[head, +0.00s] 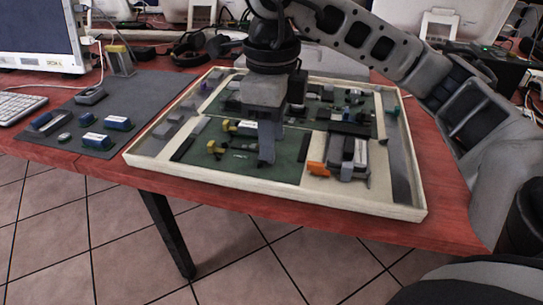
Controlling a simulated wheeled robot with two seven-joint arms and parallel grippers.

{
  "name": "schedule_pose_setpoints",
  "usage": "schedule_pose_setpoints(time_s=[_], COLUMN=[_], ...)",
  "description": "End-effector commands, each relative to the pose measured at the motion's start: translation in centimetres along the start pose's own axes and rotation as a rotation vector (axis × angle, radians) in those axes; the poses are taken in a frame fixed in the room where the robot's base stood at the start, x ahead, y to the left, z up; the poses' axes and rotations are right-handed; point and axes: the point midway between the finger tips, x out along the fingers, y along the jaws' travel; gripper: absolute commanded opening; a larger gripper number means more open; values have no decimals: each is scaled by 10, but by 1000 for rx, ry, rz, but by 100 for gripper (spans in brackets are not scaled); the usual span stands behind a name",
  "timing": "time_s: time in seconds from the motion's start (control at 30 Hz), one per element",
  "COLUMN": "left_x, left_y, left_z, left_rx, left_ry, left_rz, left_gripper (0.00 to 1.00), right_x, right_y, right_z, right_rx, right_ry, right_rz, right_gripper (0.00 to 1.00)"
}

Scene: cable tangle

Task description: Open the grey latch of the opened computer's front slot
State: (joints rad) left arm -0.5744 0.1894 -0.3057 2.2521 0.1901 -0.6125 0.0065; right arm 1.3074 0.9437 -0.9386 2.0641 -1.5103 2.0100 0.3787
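The opened computer (395,208) is a shallow cream case on the red table, with green boards and small parts inside. My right gripper (267,158) reaches down over its front middle, fingertips low over the front green board (232,160). From this angle the fingers overlap, and I cannot tell whether they are apart or touching anything. The grey latch of the front slot cannot be picked out with certainty; the gripper hides part of that area. Yellow parts (217,147) lie left of the fingers. A dark grey unit with an orange tab (317,169) lies to the right. My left gripper is not in view.
A dark mat (60,105) at left holds several small blue and grey parts. A monitor (45,40) and a keyboard (18,107) stand at the far left. Headphones (188,48) lie behind the case. My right arm spans the right side.

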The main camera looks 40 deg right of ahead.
Motion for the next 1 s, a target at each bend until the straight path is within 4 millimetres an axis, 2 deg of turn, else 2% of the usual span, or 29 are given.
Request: schedule_pose_setpoints(time_s=[0.03,0.2,0.53,0.57,0.6,0.7,0.87,1.0], left_x=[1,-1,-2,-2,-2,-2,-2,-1], left_y=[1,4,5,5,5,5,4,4], left_z=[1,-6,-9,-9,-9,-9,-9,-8], left_rx=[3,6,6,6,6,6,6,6], left_ry=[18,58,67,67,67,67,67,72], left_rz=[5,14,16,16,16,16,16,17], left_gripper=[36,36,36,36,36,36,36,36], right_x=[12,24,26,26,26,26,26,27], right_y=[1,0,0,0,0,0,0,0], right_z=[0,0,0,0,0,0,-2,-15], right_rx=[-2,-1,-1,-1,-1,-1,0,1], right_ry=[2,1,0,0,0,0,0,0], right_rz=[2,1,0,0,0,0,0,-1], right_gripper=[36,36,36,34,22,0,0,0])
